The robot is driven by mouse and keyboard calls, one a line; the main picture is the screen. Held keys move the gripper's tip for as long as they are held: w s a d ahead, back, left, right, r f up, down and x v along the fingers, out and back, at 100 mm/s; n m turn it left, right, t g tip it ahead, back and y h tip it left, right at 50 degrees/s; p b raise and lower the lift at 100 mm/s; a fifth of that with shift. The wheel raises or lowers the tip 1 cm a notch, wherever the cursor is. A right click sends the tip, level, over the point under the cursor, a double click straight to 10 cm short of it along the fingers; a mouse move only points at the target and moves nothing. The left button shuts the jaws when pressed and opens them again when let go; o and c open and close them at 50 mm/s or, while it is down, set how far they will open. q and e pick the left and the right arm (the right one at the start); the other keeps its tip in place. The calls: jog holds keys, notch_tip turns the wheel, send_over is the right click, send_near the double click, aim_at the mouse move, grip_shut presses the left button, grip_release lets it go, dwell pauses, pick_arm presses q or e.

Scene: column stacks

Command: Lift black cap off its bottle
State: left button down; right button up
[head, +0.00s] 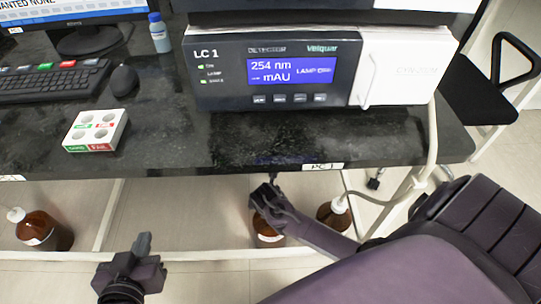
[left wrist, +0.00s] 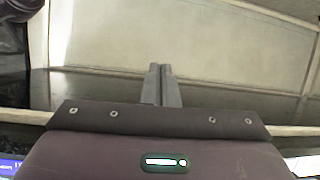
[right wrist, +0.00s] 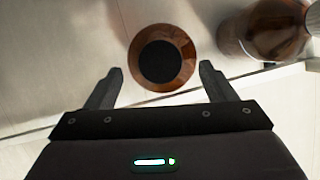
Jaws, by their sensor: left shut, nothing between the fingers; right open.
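A brown bottle (head: 268,237) with a pale label stands below the bench front, partly hidden by my right gripper (head: 268,203) in the head view. In the right wrist view its round black cap (right wrist: 160,62) shows from above, ringed by the brown bottle shoulder (right wrist: 184,83). My right gripper (right wrist: 161,68) is open, its fingers apart on either side of the cap in the picture; I see no contact. My left gripper (head: 142,243) is shut and empty, in front of the bench at the lower left. Its fingers meet in the left wrist view (left wrist: 161,84).
A brown bottle with a white cap (head: 334,214) stands close right of the black-capped one, and another (head: 42,232) stands far left. The dark bench top (head: 185,150) overhangs them, carrying a detector (head: 220,85), a small rack (head: 96,131) and a keyboard (head: 45,83).

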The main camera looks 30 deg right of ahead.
pick_arm(q)
jog(key=w+r+t, duration=0.1)
jog(key=r+t, duration=0.1)
jog(key=r, duration=0.2)
jog(key=w+r+t+h+b, duration=0.1)
jog(key=r+t, duration=0.1)
jog(key=r, duration=0.2)
jog(key=w+r+t+h, duration=0.1)
jog(key=r+t, duration=0.1)
jog(key=r, duration=0.3)
jog(key=shift+t+b, duration=0.3)
pick_arm(e)
jog(key=x, duration=0.3)
pick_arm(q)
jog(key=shift+r, duration=0.45)
pick_arm(e)
jog(key=shift+f, duration=0.1)
jog(key=c, duration=1)
